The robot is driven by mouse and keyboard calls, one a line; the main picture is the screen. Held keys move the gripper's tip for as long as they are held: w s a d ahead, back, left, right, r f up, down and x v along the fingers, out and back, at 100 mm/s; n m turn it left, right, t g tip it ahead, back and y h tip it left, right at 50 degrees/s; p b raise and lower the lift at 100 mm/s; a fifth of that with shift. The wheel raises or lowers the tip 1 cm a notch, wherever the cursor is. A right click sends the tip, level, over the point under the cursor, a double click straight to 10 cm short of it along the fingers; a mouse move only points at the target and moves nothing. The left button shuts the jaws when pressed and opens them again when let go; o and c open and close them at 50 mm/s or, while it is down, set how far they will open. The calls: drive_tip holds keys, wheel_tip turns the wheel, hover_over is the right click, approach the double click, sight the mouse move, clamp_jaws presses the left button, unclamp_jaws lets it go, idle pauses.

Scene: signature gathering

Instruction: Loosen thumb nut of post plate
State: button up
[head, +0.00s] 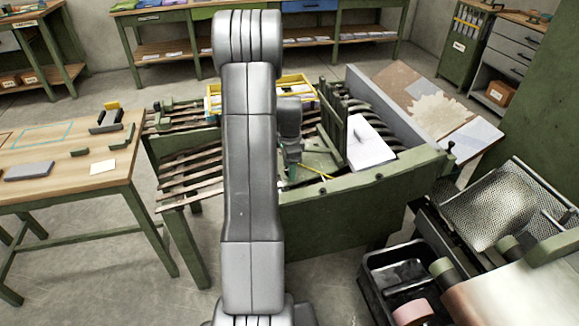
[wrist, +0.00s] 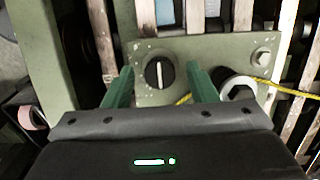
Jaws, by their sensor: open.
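In the wrist view, a green plate (wrist: 211,56) with bolts carries a round black knob (wrist: 152,82) with a white bar across its face. It appears to be the thumb nut on the post plate. My gripper (wrist: 161,84) is open, with one green finger to each side of the knob in this view. Gaps show between the knob and both fingers. I cannot tell how far the fingertips stand from the plate. In the head view, my gripper (head: 291,172) is over the green machine, and my arm hides much of the area; I cannot make out the knob there.
A black and silver roller (wrist: 238,87) sits just right of my right finger, with a yellow cord (wrist: 271,83) by it. Wooden slats (head: 190,184) lie left of the machine. A green side panel (head: 365,195) stands in front. A yellow tray (head: 297,80) is behind.

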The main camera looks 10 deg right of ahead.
drive_tip(key=shift+c, duration=0.4)
drive_tip(key=c, duration=0.9)
drive_tip(key=shift+n, duration=0.3)
drive_tip(key=n+p, duration=0.1)
drive_tip(key=n, duration=0.2)
drive_tip(key=shift+w+n+g, duration=0.1)
drive_tip(key=shift+n+g, duration=0.2)
drive_tip(key=shift+g, duration=0.1)
drive_tip(key=n, duration=0.4)
drive_tip(key=shift+a+n+g+h, duration=0.1)
drive_tip(key=shift+n+g+h, duration=0.2)
drive_tip(key=n, duration=0.4)
drive_tip(key=shift+w+h+p, duration=0.1)
drive_tip(key=shift+h+p, duration=0.2)
drive_tip(key=shift+p, duration=0.05)
drive_tip(key=shift+a+n+g+h, duration=0.1)
drive_tip(key=shift+n+g+h, duration=0.25)
drive_tip(key=shift+n, duration=2.05)
